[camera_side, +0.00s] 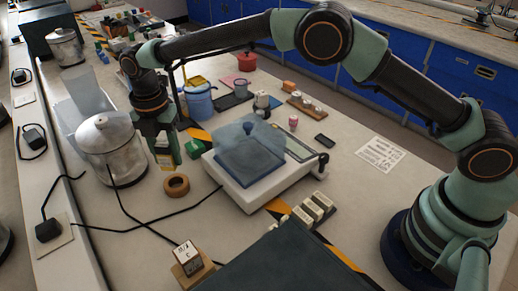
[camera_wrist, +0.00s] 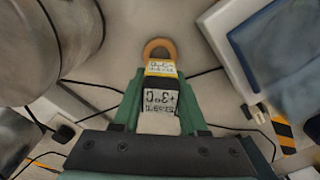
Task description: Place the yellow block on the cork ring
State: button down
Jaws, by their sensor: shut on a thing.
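The yellow block (camera_side: 164,160) is between the fingers of my gripper (camera_side: 166,153), which is shut on it. In the wrist view, the block (camera_wrist: 160,68) shows a yellow edge and white labels with dark print, between the green fingers of my gripper (camera_wrist: 160,84). The cork ring (camera_side: 176,186) lies flat on the bench, just below and slightly right of the block in the side view. In the wrist view the ring (camera_wrist: 148,46) shows just beyond the block, which hides its near part. The block appears held above the bench, apart from the ring.
A metal pot (camera_side: 108,147) stands close on the left, and a white scale (camera_side: 254,193) with a blue clear cover (camera_side: 249,148) on the right. A black cable (camera_side: 150,221) runs along the bench in front of the ring. A blue pot (camera_side: 199,103) stands behind.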

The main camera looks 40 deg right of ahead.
aim_at(172, 171)
jog(key=shift+f, duration=2.6)
jog(key=shift+c, duration=2.2)
grip_release()
jog(key=shift+f, duration=0.1)
